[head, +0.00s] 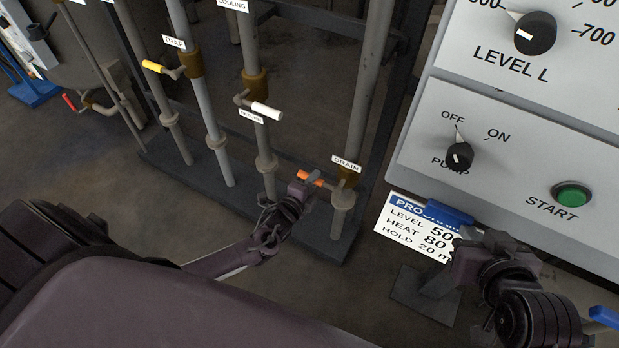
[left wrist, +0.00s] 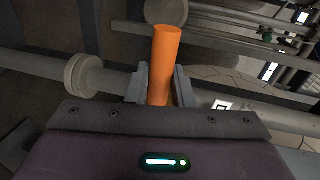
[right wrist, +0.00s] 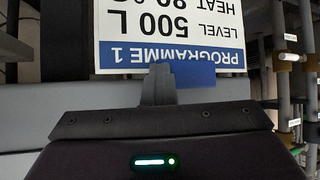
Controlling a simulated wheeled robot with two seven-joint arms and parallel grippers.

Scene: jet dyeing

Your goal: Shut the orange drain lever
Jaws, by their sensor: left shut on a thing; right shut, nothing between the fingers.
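The orange drain lever (head: 312,179) sticks out sideways from the valve on the vertical pipe labelled DRAIN (head: 346,163). My left gripper (head: 304,190) is shut on the lever, near its outer end. In the left wrist view the orange lever (left wrist: 165,62) stands between the two fingers of the left gripper (left wrist: 160,85). My right gripper (head: 455,237) is shut and empty, in front of the programme card; its closed fingers (right wrist: 158,84) show in the right wrist view.
A white programme card (head: 412,228) with a blue clip hangs below the control panel (head: 520,130) at right. Other pipes with a yellow lever (head: 154,67) and a white lever (head: 266,110) stand left of the drain pipe. A dark base plinth (head: 240,200) runs under the pipes.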

